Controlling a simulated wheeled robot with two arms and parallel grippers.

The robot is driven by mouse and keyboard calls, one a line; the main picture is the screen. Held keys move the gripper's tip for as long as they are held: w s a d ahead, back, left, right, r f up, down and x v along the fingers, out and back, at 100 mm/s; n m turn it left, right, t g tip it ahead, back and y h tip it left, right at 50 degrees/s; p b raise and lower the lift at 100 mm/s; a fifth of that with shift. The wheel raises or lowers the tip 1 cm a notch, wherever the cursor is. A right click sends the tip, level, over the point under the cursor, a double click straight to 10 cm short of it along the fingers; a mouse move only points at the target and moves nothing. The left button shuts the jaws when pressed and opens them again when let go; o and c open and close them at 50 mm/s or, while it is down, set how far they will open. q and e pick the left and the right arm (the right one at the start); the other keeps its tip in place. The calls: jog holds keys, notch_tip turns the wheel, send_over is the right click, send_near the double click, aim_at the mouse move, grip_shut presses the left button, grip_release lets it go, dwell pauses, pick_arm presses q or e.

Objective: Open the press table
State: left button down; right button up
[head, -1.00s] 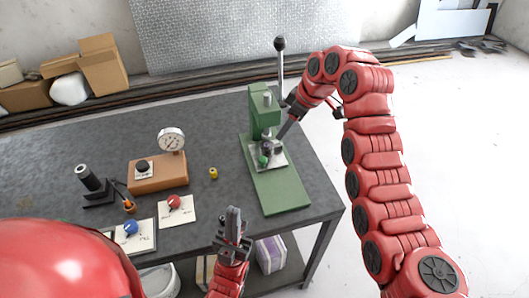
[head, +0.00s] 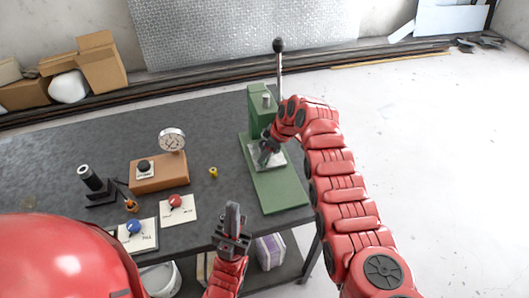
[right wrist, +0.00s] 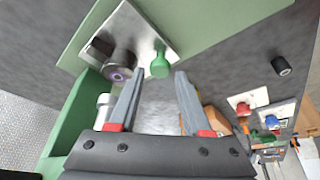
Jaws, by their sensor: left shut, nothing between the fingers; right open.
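The green press (head: 277,190) stands at the table's right end, its lever with a black ball (head: 278,46) upright. A silver plate (right wrist: 152,33) lies on its base and bears a green knob (right wrist: 160,66) and a dark round part with a purple centre (right wrist: 120,72). My right gripper (head: 266,152) is at the press; the right wrist view shows it open (right wrist: 157,78), the green knob just beyond and between its fingertips. I cannot tell whether they touch. My left gripper (head: 233,207) is shut and empty, pointing up near the table's front edge.
On the dark table (head: 70,146) are a wooden block (head: 158,173) with a dial gauge (head: 172,139), a yellow piece (head: 213,172), a red-knob card (head: 178,211), a blue-knob card (head: 143,236) and a black stand (head: 99,193). A striped box (head: 270,250) sits below.

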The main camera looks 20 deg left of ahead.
jog(key=shift+a+f, duration=0.25)
jog(key=shift+f, duration=0.45)
grip_shut()
dwell(1.2)
